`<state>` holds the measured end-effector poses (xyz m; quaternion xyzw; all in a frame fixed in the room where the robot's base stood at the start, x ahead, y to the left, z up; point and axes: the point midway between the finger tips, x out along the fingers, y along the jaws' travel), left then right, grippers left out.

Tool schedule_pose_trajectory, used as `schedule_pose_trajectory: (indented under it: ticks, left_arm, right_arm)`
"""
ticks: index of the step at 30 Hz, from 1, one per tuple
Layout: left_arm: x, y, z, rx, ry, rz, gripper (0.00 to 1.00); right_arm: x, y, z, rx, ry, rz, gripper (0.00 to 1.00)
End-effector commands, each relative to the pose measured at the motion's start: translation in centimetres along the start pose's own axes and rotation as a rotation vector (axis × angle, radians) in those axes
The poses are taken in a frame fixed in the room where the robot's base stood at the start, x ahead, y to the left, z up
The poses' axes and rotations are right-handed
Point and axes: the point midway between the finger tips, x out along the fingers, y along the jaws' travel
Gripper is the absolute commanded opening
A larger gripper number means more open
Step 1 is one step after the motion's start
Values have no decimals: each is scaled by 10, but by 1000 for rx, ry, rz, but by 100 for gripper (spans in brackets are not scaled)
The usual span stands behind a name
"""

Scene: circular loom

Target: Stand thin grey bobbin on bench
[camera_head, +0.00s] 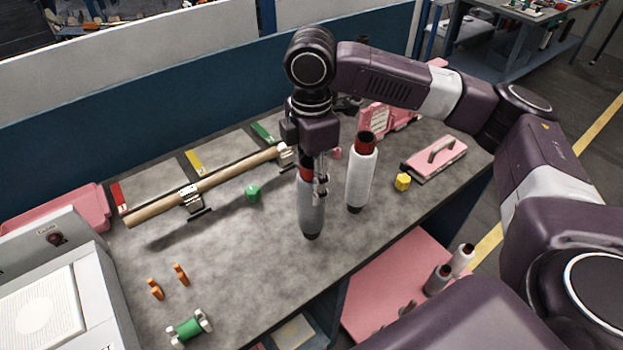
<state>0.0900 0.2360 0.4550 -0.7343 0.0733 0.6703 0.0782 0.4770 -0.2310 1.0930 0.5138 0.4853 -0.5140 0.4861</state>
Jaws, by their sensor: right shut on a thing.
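A thin grey bobbin (311,218) with a dark tip at its lower end is upright over the middle of the grey bench (250,290). My right gripper (316,183) comes down from above and is shut on the upper part of this bobbin, where a red band shows. I cannot tell whether its base touches the bench top. A thicker white bobbin (361,178) with a red and black top stands upright just to the right. My left gripper is not in view.
A wooden roller (233,177) on brackets lies behind left. A pink lower shelf (385,285) holds more bobbins (462,259). The bench front is mostly clear.

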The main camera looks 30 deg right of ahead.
Motion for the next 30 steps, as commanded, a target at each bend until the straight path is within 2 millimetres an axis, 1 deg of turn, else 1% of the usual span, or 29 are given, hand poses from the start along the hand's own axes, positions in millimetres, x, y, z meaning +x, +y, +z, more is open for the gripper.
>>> schedule_pose_trajectory:
  ticks: [9, 10, 15, 24, 26, 29, 30]
  left_arm:
    - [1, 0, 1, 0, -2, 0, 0]
    - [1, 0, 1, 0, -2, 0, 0]
    - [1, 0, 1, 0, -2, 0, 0]
    - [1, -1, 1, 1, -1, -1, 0]
    - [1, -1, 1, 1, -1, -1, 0]
    - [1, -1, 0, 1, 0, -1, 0]
    - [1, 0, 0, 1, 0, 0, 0]
  right_arm:
    - [8, 0, 0, 0, 1, 1, 0]
    - [7, 0, 0, 0, 1, 1, 44]
    - [7, 0, 0, 0, 1, 1, 61]
    - [6, 0, 0, 0, 0, 0, 61]
    - [2, 0, 0, 0, 0, 1, 61]
    - [-12, 1, 0, 0, 1, 4, 61]
    - [-20, 1, -1, 0, 2, 4, 61]
